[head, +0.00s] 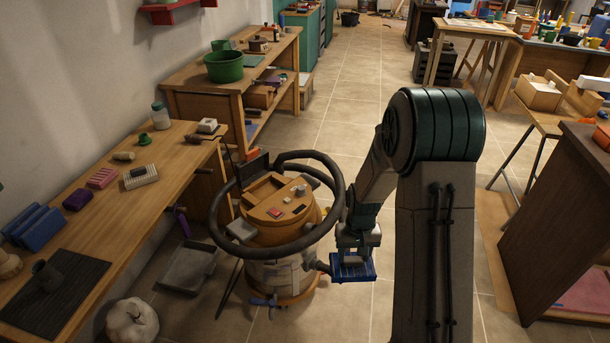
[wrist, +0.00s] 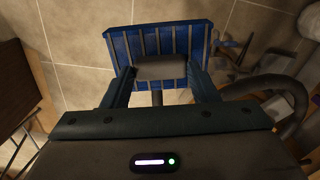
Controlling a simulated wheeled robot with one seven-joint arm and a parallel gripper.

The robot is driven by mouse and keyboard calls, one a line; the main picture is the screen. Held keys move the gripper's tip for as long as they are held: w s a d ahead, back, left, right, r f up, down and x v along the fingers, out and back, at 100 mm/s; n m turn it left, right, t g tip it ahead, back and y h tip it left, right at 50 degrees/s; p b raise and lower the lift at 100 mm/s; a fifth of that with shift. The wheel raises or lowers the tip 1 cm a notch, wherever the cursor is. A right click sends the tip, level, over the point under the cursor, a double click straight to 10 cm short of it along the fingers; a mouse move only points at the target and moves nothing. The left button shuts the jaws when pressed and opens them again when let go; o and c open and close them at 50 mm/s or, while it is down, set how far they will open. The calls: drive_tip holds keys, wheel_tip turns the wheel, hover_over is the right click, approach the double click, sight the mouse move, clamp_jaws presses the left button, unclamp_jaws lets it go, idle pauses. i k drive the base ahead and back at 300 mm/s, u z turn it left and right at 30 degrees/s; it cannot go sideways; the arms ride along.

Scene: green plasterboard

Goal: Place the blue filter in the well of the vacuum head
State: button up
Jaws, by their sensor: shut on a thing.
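The blue filter (head: 353,271) is a ribbed blue block held below my gripper (head: 357,247) in the head view, just right of the vacuum. In the wrist view the filter (wrist: 160,42) shows its pale ribs, and my gripper (wrist: 158,78) is shut on it with a finger at each side of a grey middle part. The vacuum head (head: 262,213) is the orange-tan top of the canister, with a rectangular recess towards its back and a dark raised flap behind. The filter is outside the vacuum head and lower than its top.
A dark hose (head: 333,224) loops around the vacuum head, between it and my arm. A wooden bench (head: 105,225) with blue blocks (head: 37,226) is at left. A brown cabinet (head: 555,235) stands at right.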

sight(266, 193)
drive_tip(key=i, duration=0.9)
drive_tip(key=u, duration=0.95)
drive_tip(key=i, duration=0.55)
drive_tip(key=u, duration=0.55)
